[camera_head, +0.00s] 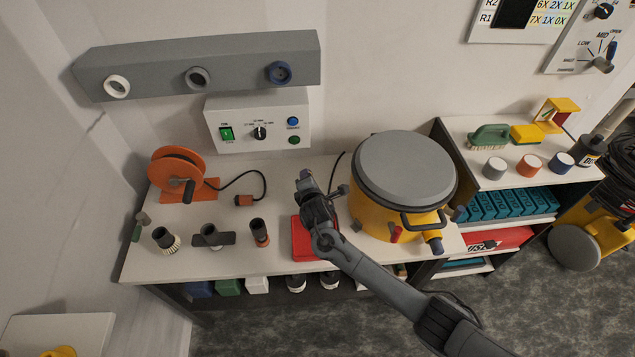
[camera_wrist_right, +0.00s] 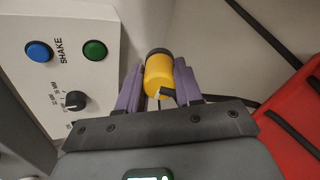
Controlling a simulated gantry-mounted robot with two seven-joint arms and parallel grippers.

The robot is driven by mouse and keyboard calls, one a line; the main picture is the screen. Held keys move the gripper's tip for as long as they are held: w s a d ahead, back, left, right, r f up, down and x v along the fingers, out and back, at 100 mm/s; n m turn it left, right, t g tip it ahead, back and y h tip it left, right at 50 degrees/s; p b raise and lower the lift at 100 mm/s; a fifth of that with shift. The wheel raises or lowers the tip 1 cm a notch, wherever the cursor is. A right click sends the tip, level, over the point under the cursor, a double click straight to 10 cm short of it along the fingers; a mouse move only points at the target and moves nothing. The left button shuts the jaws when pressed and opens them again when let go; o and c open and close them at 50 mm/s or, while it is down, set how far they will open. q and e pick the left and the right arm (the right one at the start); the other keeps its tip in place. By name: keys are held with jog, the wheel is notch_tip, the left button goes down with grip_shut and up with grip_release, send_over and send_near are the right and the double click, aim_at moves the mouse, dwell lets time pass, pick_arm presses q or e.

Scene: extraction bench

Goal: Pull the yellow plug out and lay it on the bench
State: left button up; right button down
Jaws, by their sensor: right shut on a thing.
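My right gripper (camera_head: 304,178) is over the bench (camera_head: 225,262), left of the large yellow pot. In the right wrist view its purple fingers (camera_wrist_right: 160,92) are shut on the yellow plug (camera_wrist_right: 158,74). The plug is a short yellow cylinder with a dark end and a small dark part at its near side. No socket shows around it in that view. In the head view I cannot make out the plug at the fingertips. My left gripper is not in view.
The yellow pot (camera_head: 372,213) stands right of my gripper. A red tray (camera_head: 302,246) lies below it. The orange reel (camera_head: 173,172) and several dark fittings stand to the left. The control box (camera_head: 257,121) and grey socket bar (camera_head: 230,65) are on the wall.

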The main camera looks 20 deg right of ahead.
jog(key=shift+w+a+f+n+b, duration=0.1)
jog(key=shift+w+f+n+b, duration=0.1)
jog(key=shift+f+n+b, duration=0.15)
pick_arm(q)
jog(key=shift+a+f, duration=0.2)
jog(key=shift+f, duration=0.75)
pick_arm(e)
jog(key=shift+f+h, duration=0.15)
jog(key=shift+h, duration=0.15)
notch_tip(320, 180, down, 5)
jog(key=b, duration=0.6)
jog(key=shift+b, duration=0.3)
jog(key=shift+f+b, duration=0.75)
jog(key=shift+b, duration=0.2)
jog(key=shift+f, duration=0.1)
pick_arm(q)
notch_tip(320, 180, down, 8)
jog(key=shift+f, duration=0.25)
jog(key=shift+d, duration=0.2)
pick_arm(e)
jog(key=shift+f, duration=0.5)
